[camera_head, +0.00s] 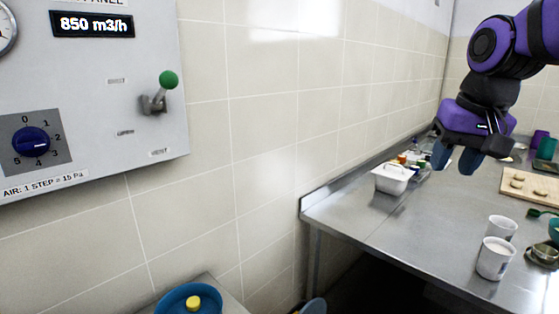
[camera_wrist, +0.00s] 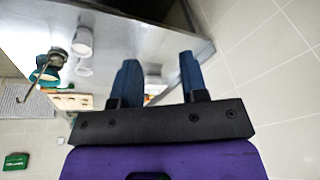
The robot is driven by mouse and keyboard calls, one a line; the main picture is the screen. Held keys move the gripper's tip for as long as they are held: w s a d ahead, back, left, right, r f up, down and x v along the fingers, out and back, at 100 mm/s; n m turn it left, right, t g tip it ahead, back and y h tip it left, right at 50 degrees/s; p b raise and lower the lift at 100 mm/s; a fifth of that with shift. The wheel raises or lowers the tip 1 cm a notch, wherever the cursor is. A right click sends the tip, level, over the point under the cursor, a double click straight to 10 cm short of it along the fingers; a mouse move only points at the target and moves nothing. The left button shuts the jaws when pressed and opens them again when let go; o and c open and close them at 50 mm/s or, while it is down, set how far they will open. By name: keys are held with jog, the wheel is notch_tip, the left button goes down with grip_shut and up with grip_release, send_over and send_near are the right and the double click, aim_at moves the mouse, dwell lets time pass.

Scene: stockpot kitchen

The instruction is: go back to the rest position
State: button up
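My gripper (camera_head: 456,160) is at the upper right of the head view, purple and black with two blue fingers pointing down. It is above the steel table (camera_head: 400,225), near the tiled wall. In the wrist view my gripper (camera_wrist: 160,78) shows its two blue fingers apart, with nothing held between them. No object is in its grasp. The fingertips look clear of the things on the table.
A white tub (camera_head: 392,179) and small bottles stand along the wall. Two white cups (camera_head: 494,260) and a wooden board (camera_head: 530,187) are on the table. A control panel (camera_head: 90,100) with a green-knobbed lever (camera_head: 168,80) is at left. A blue pan (camera_head: 190,300) is below.

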jog(key=s+d+f+n+t, duration=0.1)
jog(key=s, duration=0.6)
jog(key=s+f+n+t, duration=0.1)
jog(key=s+f, duration=0.1)
jog(key=s, duration=0.5)
jog(key=shift+d+f+h, duration=0.25)
jog(key=shift+d+h, duration=0.05)
jog(key=shift+d, duration=0.05)
